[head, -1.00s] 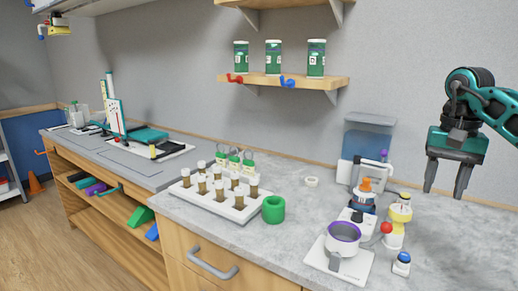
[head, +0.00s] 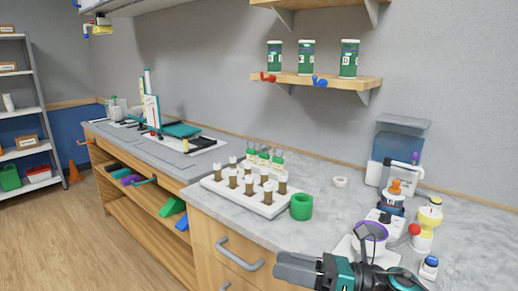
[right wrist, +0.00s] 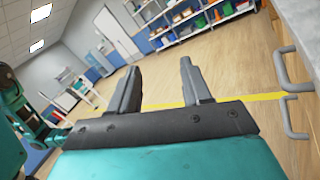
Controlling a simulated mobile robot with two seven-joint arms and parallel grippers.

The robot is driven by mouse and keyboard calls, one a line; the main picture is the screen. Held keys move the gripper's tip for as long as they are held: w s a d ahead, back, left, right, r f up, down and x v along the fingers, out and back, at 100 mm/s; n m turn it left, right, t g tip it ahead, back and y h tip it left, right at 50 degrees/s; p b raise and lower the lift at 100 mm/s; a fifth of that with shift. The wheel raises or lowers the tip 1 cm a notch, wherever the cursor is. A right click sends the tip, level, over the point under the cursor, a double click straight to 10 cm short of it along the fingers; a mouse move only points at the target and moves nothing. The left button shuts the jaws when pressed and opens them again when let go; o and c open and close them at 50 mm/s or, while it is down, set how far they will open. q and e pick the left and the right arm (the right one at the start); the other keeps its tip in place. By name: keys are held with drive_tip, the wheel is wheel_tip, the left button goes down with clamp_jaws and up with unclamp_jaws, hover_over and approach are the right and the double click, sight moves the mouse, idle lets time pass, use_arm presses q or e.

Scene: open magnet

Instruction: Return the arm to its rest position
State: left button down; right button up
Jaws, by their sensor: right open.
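My right gripper (head: 282,267), grey fingers on a teal and dark arm, is at the bottom of the head view. It is low in front of the counter's front edge, its fingers pointing left. In the right wrist view the gripper (right wrist: 158,72) shows two spread fingers with nothing between them. The arm partly covers the white base under the small purple-rimmed pot (head: 371,238). My left gripper is in neither view.
The grey counter (head: 330,215) holds a white rack of brown vials (head: 213,185), a green ring-shaped thing (head: 301,207) and a blue-tinted water tank (head: 399,150). A drawer handle (head: 240,254) is left of the gripper. Wooden floor (head: 125,250) is open at left.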

drive_tip(key=s+d+f+m+t+h, duration=0.2)
drive_tip(key=d+f+m+t+h, duration=0.3)
drive_tip(key=m, duration=1)
drive_tip(key=s+d+f+m+t+h, duration=0.2)
drive_tip(key=f+m+t+h, duration=0.45)
drive_tip(key=m, duration=0.95)
drive_tip(key=s+d+f+m+g+h, duration=0.2)
drive_tip(key=s+f+m, duration=0.4)
drive_tip(key=s+d+f+m+g+h, duration=0.2)
drive_tip(key=s+f+m+g, duration=0.1)
drive_tip(key=s+f+m, duration=0.3)
drive_tip(key=shift+s+d+f+m+h, duration=0.15)
drive_tip(key=shift+d+f+m+h, duration=0.25)
drive_tip(key=shift+f, duration=0.25)
drive_tip(key=shift+g, duration=0.25)
